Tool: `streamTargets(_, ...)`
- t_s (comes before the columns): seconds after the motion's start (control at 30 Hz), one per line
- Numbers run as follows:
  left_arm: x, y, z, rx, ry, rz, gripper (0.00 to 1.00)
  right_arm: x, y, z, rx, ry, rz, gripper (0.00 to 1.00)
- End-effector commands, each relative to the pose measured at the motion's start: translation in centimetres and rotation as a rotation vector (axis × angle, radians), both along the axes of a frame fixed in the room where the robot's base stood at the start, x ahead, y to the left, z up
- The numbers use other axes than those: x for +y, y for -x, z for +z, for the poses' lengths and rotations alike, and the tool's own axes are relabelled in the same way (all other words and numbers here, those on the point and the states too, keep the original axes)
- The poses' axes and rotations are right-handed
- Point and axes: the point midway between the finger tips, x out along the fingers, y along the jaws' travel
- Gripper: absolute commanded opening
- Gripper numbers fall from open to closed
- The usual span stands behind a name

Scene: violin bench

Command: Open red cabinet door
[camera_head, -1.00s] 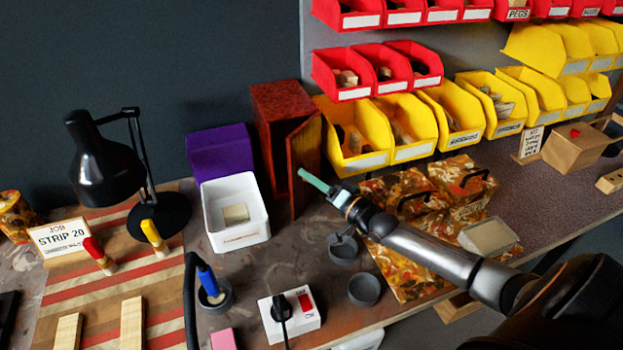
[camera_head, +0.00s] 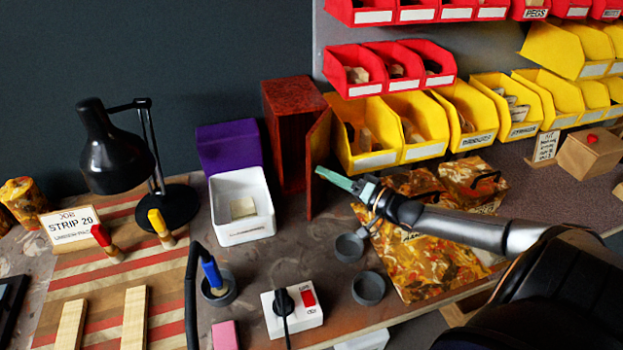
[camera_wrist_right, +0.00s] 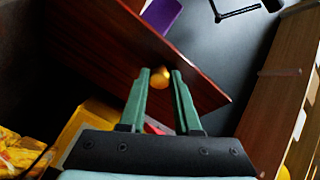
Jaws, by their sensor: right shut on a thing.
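The red-brown cabinet (camera_head: 286,110) stands at the back of the bench, between a purple box and the yellow bins. Its door (camera_head: 319,140) stands partly open, swung out from the right side, and the dark inside shows left of it. My right gripper (camera_head: 320,172) reaches in from the right to the door. In the right wrist view, its green fingers (camera_wrist_right: 160,78) are shut on the round gold knob (camera_wrist_right: 160,74) on the door's face (camera_wrist_right: 110,50). The knob is hidden in the head view. My left gripper is not in view.
A white bin (camera_head: 240,232) and the purple box (camera_head: 229,145) stand left of the cabinet. Yellow bins (camera_head: 372,160) are close to its right. Patterned cases (camera_head: 425,270) lie under my right arm. Small round grey cups (camera_head: 368,288) stand in front.

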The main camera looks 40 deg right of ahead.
Motion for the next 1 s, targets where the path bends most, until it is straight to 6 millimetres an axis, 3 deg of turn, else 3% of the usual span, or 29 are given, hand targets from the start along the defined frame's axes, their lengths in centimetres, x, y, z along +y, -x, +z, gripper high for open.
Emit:
streamTargets(0.03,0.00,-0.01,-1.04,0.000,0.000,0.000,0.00,-0.27,0.08,-0.50,0.002,0.008,0.019,0.00)
streamTargets(0.13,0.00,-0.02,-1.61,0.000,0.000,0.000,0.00,-0.42,0.29,-0.38,0.003,0.006,0.049,0.00)
streamTargets(0.57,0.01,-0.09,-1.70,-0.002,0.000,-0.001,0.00,-0.46,0.47,0.03,0.004,-0.001,0.073,0.00)
streamTargets(0.6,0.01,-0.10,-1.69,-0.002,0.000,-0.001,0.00,-0.44,0.47,0.03,0.004,-0.001,0.073,0.33)
streamTargets(0.83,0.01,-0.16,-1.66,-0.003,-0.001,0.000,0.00,-0.43,0.47,0.07,0.002,-0.001,0.073,0.59)
streamTargets(1.0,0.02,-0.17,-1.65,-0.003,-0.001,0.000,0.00,-0.43,0.45,0.08,0.002,-0.001,0.073,0.61)
